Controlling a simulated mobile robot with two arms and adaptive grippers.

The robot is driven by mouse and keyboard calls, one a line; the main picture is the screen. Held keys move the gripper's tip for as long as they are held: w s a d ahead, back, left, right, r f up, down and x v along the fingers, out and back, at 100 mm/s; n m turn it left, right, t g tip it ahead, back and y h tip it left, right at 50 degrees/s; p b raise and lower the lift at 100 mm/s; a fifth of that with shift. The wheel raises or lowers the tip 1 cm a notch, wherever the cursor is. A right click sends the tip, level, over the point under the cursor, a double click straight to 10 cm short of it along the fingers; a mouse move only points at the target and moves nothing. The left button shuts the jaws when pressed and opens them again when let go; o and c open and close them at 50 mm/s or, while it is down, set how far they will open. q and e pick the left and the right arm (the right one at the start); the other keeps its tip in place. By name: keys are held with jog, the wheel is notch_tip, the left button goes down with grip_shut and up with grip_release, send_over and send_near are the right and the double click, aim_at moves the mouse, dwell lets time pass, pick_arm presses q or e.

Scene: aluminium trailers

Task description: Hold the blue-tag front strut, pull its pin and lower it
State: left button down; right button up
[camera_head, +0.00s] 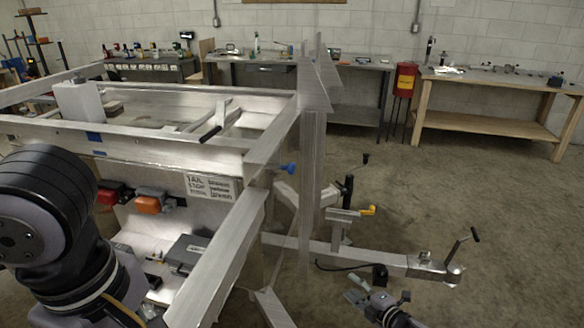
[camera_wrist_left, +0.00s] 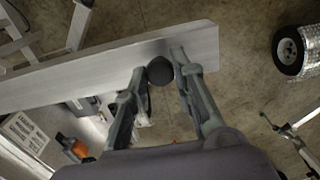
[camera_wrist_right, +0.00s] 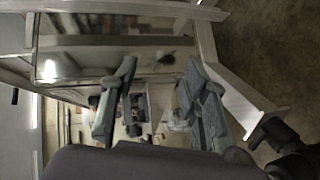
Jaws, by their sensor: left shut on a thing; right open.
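The front strut appears to be the aluminium beam (camera_head: 222,255) sloping down toward me in the head view; it also shows in the left wrist view (camera_wrist_left: 60,82). A blue pin knob (camera_head: 289,168) sticks out near its upper end. A blue tag (camera_head: 95,137) is on the trailer's rail. My left gripper (camera_wrist_left: 160,75) is shut on a dark round grip (camera_wrist_left: 160,70) at the beam's edge, near its free end. In the head view this hold is not clear. My right gripper (camera_head: 378,302) is open and empty, low and right of the beam; its fingers show in the right wrist view (camera_wrist_right: 160,85).
The trailer tongue (camera_head: 370,258) with a jack and yellow handle (camera_head: 367,210) lies ahead of my right gripper. An upright aluminium post (camera_head: 311,180) stands beside the blue knob. Workbenches (camera_head: 495,115) line the back wall. The floor at right is clear.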

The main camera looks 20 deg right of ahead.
jog(key=w+r+n+t+y, duration=0.1)
jog(key=w+r+n+y, duration=0.2)
jog(key=r, duration=0.5)
jog(key=w+r+n+t+y, duration=0.1)
jog(key=w+r+n, duration=0.2)
jog(key=r+n, duration=0.35)
jog(key=n+g+y, duration=0.2)
jog(key=n+y, duration=0.5)
jog(key=n, duration=0.4)
send_near(294, 167)
jog(key=w+d+f, duration=0.4)
jog(key=d+f, duration=0.2)
jog(key=s+a+r+n+g+y, duration=0.2)
jog(key=s+a+r+n+g, duration=0.15)
jog(key=r+n, duration=0.4)
jog(key=shift+n+g, duration=0.25)
jog(key=shift+n, duration=0.05)
jog(key=x, duration=1)
jog(key=shift+w+f, duration=0.35)
jog(key=shift+w, duration=0.1)
jog(key=shift+w+a, duration=0.4)
jog(key=shift+a, duration=0.15)
jog(key=shift+c, duration=0.2)
grip_shut()
